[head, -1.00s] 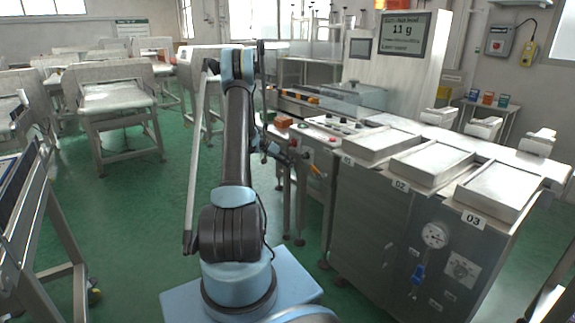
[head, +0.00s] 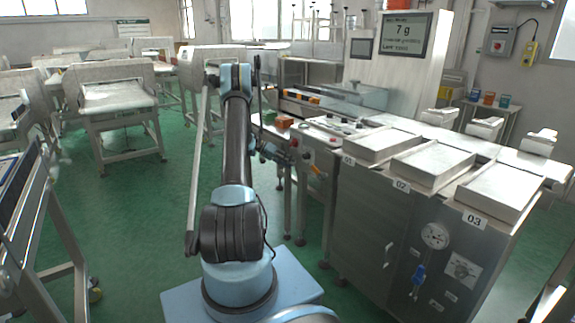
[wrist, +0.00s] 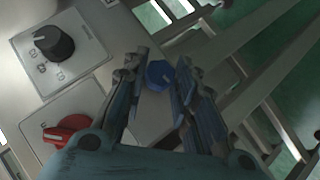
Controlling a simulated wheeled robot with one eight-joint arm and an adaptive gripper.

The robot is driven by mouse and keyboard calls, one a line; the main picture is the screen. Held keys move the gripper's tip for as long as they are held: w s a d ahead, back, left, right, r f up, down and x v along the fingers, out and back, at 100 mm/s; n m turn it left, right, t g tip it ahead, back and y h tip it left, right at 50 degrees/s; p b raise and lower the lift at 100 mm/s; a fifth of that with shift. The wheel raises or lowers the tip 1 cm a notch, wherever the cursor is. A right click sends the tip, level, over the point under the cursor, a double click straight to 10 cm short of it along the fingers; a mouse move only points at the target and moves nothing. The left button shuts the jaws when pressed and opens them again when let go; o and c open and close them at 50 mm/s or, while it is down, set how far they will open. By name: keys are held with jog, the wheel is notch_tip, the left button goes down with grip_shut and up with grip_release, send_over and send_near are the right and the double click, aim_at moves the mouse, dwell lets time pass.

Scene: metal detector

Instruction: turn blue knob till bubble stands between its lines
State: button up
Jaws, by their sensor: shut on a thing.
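In the wrist view the blue knob (wrist: 158,76) sits on a pale grey panel, between the two fingers of my gripper (wrist: 160,66). The fingers are shut on it, one on each side. A light line marks the knob's face. In the head view my arm reaches toward the machine's end, where the gripper is small and the blue knob cannot be made out. I cannot make out a bubble or its lines in either view.
In the wrist view a black knob (wrist: 53,42) and a red knob (wrist: 67,131) sit on the panel to the left. Trays (head: 432,162) top a steel cabinet (head: 375,225). Green floor (head: 130,225) is free at left.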

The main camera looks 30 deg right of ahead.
jog(key=shift+w, duration=0.2)
jog(key=o, duration=1)
jog(key=shift+s, duration=0.1)
jog(key=v, duration=1.2)
jog(key=shift+f, duration=0.15)
jog(key=shift+a, duration=0.1)
